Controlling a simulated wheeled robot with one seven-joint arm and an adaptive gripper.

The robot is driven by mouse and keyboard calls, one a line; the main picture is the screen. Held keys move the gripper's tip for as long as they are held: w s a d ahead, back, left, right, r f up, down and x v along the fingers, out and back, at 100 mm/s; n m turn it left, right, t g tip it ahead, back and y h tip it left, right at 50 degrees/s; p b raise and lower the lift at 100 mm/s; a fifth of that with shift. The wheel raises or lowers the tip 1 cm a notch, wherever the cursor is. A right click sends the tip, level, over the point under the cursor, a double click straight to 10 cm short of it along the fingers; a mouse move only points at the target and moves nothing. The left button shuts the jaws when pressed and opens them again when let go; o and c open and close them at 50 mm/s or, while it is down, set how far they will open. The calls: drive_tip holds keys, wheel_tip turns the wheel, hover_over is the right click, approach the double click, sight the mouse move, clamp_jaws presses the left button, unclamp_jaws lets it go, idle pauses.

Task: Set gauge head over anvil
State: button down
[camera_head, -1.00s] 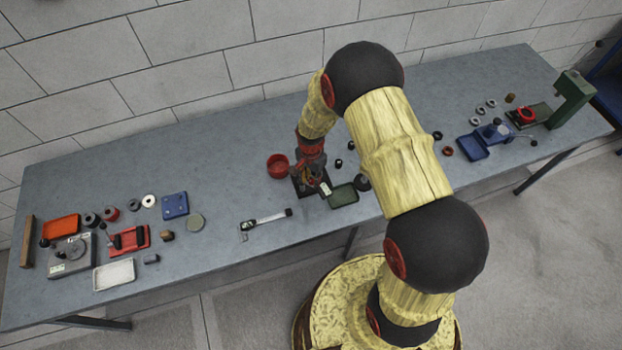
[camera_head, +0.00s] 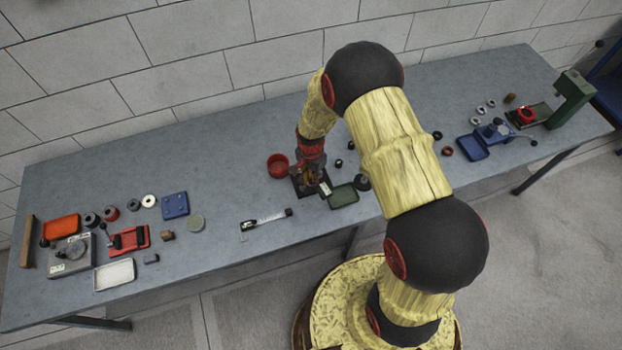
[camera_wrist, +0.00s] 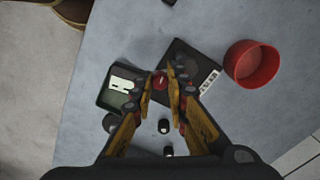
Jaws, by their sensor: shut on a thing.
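My gripper (camera_wrist: 161,84) is closed around a small round red part (camera_wrist: 160,79), which seems to be the gauge head. The fingers hide most of it. It is held over the left edge of a black base plate (camera_wrist: 199,72) with a white label, close to a dark green tray. The anvil cannot be made out; the gripper may cover it. In the head view my gripper (camera_head: 315,183) is low over the same black plate (camera_head: 299,188). I cannot tell whether the held part touches anything below.
A red cup (camera_wrist: 250,64) stands right of the plate. The green tray (camera_wrist: 104,98) is just left of the fingers. Small black cylinders (camera_wrist: 164,127) stand on the bench nearby. A caliper-like tool (camera_head: 266,220) lies to the left, with bare bench around it.

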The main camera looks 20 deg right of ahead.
drive_tip(key=shift+w+d+n+b, duration=0.15)
drive_tip(key=shift+w+n+b, duration=0.8)
drive_tip(key=shift+n, duration=1.7)
drive_tip(key=shift+w+d+n+b, duration=0.2)
drive_tip(key=shift+w+n+b, duration=0.7)
drive_tip(key=shift+n, duration=1.7)
drive_tip(key=shift+w+d+n+b, duration=0.15)
drive_tip(key=shift+w+n+b, duration=0.75)
drive_tip(key=shift+n, duration=1.75)
drive_tip(key=shift+s, duration=0.15)
drive_tip(key=c, duration=1.8)
unclamp_jaws()
drive_tip(key=shift+o, duration=0.3)
drive_tip(key=shift+r, duration=0.1)
wheel_tip(320, 180, up, 12)
